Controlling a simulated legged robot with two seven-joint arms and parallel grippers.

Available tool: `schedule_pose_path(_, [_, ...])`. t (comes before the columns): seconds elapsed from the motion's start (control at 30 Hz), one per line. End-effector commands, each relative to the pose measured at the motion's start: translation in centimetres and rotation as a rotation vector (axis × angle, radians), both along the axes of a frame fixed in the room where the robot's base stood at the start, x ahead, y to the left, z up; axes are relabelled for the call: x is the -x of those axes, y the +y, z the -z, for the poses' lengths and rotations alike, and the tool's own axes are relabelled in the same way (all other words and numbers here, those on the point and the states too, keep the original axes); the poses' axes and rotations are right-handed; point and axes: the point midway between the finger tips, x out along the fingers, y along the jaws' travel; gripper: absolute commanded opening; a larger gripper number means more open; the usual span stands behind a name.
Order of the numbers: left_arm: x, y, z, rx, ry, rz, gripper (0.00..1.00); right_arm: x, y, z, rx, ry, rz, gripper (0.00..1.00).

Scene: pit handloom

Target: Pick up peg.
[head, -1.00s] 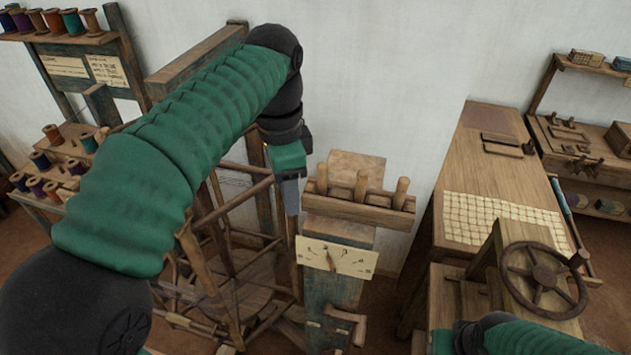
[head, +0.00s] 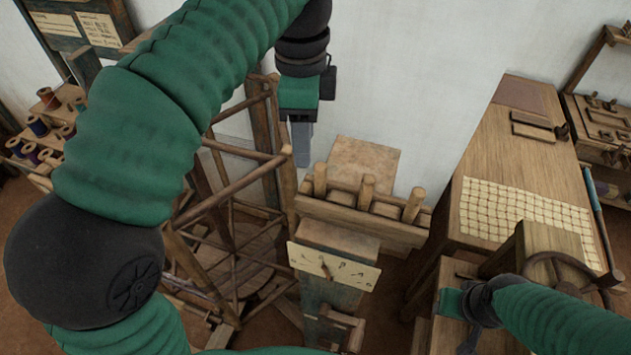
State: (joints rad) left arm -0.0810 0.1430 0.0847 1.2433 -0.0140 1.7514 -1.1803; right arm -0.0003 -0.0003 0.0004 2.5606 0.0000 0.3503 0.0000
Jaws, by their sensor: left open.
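Three upright wooden pegs stand in a slotted wooden rack (head: 350,218): a left peg (head: 319,180), a middle peg (head: 366,191) and a right peg (head: 413,206). My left gripper (head: 302,145) points down, just behind and left of the left peg in the picture, apart from it. It is open and empty; its fingers are seen edge-on, so their gap is hidden. My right gripper (head: 449,303) is low at the right, over the wooden bench, and its fingers are too unclear to read.
A post with a dial card (head: 333,266) stands below the rack. A wooden frame (head: 235,190) is close on the left. A table with a grid sheet (head: 522,217) and a handwheel (head: 570,275) are on the right. Spools (head: 38,127) sit far left.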

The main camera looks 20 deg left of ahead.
Motion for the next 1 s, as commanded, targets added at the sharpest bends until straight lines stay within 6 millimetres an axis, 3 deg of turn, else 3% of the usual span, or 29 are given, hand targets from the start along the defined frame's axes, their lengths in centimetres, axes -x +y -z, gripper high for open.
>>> schedule_pose_path(0.13, [-0.5, -0.3, 3.9, -0.002, 0.009, 0.001, 0.46, 0.0, 0.0, 0.3, 0.0, 0.0, 0.001, 0.36])
schedule_pose_path(0.37, [-0.8, -0.3, 6.5, 0.001, 0.008, 0.001, 0.46, 0.0, 0.0, 0.0, 0.0, 0.0, 0.001, 0.36])
schedule_pose_path(0.6, [-0.8, -1.1, 10.4, 0.002, 0.006, 0.001, 0.46, 0.0, 0.0, -1.1, 0.0, -0.001, 0.001, 0.36])
schedule_pose_path(0.87, [-1.1, -1.3, 11.1, 0.001, 0.004, 0.0, 0.46, 0.0, 0.0, -1.0, 0.0, 0.0, 0.0, 0.36])
schedule_pose_path(1.0, [-1.1, -1.4, 11.1, 0.0, 0.005, 0.001, 0.27, 0.0, 0.0, -1.0, 0.0, 0.0, 0.001, 0.36])
